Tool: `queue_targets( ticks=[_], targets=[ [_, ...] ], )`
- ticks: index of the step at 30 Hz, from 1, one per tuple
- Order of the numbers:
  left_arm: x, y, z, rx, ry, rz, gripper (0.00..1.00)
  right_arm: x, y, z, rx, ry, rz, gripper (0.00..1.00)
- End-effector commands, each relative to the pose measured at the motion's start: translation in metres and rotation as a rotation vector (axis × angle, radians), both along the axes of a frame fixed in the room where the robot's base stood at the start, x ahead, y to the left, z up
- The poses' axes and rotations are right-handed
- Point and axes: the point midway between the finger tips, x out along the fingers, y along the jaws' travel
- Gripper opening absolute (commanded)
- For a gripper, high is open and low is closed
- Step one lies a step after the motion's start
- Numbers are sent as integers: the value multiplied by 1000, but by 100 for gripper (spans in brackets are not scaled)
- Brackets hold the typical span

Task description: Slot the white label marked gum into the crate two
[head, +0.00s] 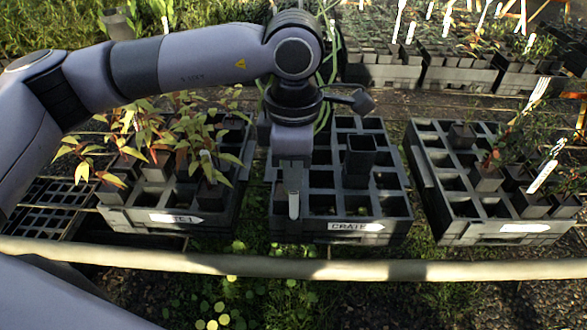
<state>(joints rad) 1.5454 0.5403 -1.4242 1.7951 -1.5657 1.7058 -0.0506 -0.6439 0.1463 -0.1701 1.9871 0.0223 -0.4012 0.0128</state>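The middle crate (398,228) has a front plate reading "CRATE", its number lost in glare; it sits between crate 1 (115,218) and another crate (460,231). A single black pot (360,157) stands in its grid. My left gripper (293,208) points down over the left part of the middle crate. One pale finger shows edge-on; I cannot tell whether it is open or holds anything. White labels stand in the right crate, one tilted (541,177) and one taller (537,93). No writing on them is readable, so I cannot identify gum. My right gripper is out of view.
A pale horizontal rail (430,271) runs in front of the crates. Leafy seedlings (150,140) fill much of crate 1. More potted crates (460,80) stand behind, with several white labels. Many cells of the middle crate are empty.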

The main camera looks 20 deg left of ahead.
Motion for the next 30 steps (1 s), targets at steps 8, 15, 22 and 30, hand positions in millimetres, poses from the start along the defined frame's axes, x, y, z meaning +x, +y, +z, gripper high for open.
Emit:
queue_targets(
  ticks=[8, 15, 22, 30],
  targets=[
    [0, 0, -14, 0, 0, 0, 0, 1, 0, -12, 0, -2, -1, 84],
    [0, 0, -23, 0, 0, -1, 0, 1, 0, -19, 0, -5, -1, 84],
    [0, 0, -32, 0, 1, 0, 0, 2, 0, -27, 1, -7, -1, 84],
    [0, 0, -43, 0, 1, 0, 0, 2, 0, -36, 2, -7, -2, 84]
  ],
)
